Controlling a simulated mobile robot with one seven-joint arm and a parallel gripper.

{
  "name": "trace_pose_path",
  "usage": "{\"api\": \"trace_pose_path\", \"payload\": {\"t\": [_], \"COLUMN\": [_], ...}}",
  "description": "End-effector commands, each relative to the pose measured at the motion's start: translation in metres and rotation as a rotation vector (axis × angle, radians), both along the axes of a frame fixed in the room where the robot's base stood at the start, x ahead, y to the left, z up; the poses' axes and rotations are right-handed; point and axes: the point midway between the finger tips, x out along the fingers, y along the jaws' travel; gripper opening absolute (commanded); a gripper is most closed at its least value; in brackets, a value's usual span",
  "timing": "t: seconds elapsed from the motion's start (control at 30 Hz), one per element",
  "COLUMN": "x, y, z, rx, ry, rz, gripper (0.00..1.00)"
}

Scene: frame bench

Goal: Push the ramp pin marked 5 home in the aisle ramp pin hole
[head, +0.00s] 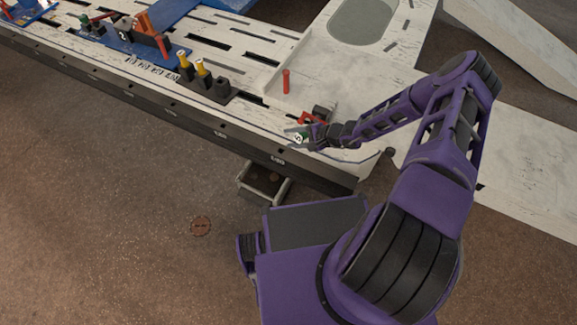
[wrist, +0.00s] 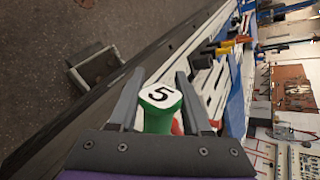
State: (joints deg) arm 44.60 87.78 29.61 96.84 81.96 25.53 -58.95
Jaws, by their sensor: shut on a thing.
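The ramp pin marked 5 (wrist: 157,105) has a green body and a white top with a black 5. In the wrist view it sits between the two grey fingers of my gripper (wrist: 160,92), which is shut on it. In the head view my gripper (head: 303,137) is over the front right part of the white bench, near its edge, and the green and white pin (head: 299,138) shows small at its tip. The aisle ramp pin hole is not visible, so I cannot tell whether the pin is in it.
A red upright post (head: 286,82) stands on the bench behind my gripper. A red and black piece (head: 318,115) is close beside it. Black blocks and yellow-topped pegs (head: 201,68) stand to the left. An open tray (head: 264,183) hangs below the bench's front edge.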

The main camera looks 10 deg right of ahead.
Motion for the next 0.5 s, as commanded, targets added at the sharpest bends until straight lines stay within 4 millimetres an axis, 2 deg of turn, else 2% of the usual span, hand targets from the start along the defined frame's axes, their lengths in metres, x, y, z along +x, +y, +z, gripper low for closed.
{"api": "trace_pose_path", "payload": {"t": [0.03, 0.1, 0.3, 0.4, 0.5], "x": [-0.003, -0.007, -0.022, -0.029, -0.032], "y": [0.004, 0.008, 0.016, 0.019, 0.021], "z": [-0.019, -0.043, -0.101, -0.12, -0.13], "rx": [-0.043, -0.112, -0.246, -0.281, -0.298], "ry": [-0.036, -0.095, -0.233, -0.279, -0.307], "rz": [0.028, 0.08, 0.211, 0.258, 0.285], "gripper": [0.0, 0.0, 0.0, 0.0, 0.0]}}
